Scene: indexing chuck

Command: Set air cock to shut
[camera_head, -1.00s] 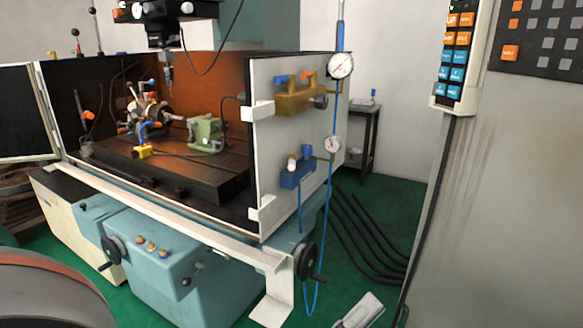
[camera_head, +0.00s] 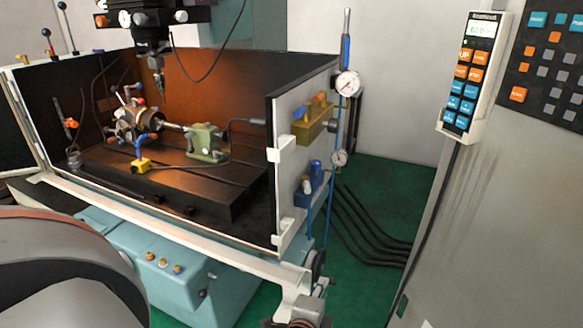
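No label reads as air cock, so I cannot tell which fitting it is. On the machine's white side panel, a tan fitting (camera_head: 310,127) carries a blue and an orange knob. Below it is a blue fitting (camera_head: 305,197) with a pale knob and a blue-topped part; a blue hose runs down beside it. Whether either is open or shut is too small to tell. My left arm fills the lower left. A dark part at the bottom edge, apparently my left gripper (camera_head: 298,321), is cut off below the panel, apart from both fittings. My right gripper is not in view.
Dial gauges (camera_head: 347,84) hang in front of the panel's edge. A vise (camera_head: 204,142) and chuck (camera_head: 138,122) stand inside the enclosure. Black cables (camera_head: 365,235) cross the green floor. A grey cabinet (camera_head: 490,210) bounds the right.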

